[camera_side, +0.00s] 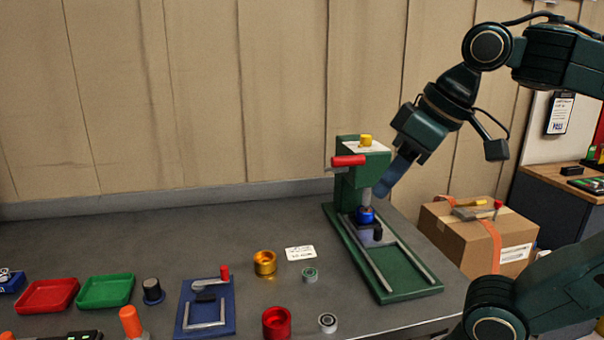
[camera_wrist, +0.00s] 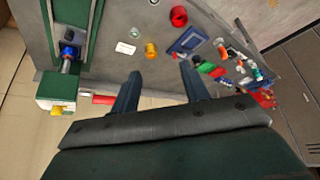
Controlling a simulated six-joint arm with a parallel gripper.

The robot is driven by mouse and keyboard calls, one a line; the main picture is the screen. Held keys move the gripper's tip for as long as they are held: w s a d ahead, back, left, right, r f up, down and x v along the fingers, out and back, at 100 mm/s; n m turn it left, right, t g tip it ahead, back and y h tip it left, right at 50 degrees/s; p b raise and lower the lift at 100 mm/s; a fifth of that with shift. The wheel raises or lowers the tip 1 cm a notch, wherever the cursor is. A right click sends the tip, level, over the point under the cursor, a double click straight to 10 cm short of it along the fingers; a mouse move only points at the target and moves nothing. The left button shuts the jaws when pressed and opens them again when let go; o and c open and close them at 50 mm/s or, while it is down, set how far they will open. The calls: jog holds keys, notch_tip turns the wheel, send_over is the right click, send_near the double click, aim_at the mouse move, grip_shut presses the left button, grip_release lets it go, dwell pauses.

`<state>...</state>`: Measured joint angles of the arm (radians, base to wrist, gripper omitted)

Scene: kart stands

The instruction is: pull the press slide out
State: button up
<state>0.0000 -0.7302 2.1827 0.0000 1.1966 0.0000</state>
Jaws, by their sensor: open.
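The green press (camera_side: 408,284) stands at the right of the bench, with two grey rails along its base. The dark press slide (camera_side: 371,238) sits at the back end of the rails, under the ram, with a blue piece (camera_side: 366,216) on it. The press and the blue piece (camera_wrist: 68,51) also show at the left of the wrist view. A red handle (camera_side: 348,161) sticks out from the press head. My gripper (camera_side: 386,192) is open and empty, just right of the press column in the side view. In the wrist view its two fingers (camera_wrist: 160,82) are spread apart with nothing held between them.
A gold cup (camera_side: 265,262), a red cup (camera_side: 276,322) and a blue plate with a red-tipped lever (camera_side: 207,307) lie left of the press. Red (camera_side: 47,295) and green (camera_side: 105,291) trays are farther left. A cardboard box (camera_side: 478,236) stands beyond the bench's right edge.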

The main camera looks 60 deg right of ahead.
jog(key=w+d+r+m+g+h, duration=0.1)
jog(key=w+d+r+m+g, duration=0.35)
jog(key=w+d, duration=0.7)
jog(key=m+g+y, duration=0.1)
jog(key=m, duration=0.5)
send_over(379, 228)
notch_tip(379, 228, down, 4)
notch_tip(379, 228, down, 16)
jog(key=shift+f, duration=0.15)
notch_tip(379, 228, down, 14)
jog(key=shift+r, duration=0.15)
jog(key=shift+c, duration=0.5)
grip_shut()
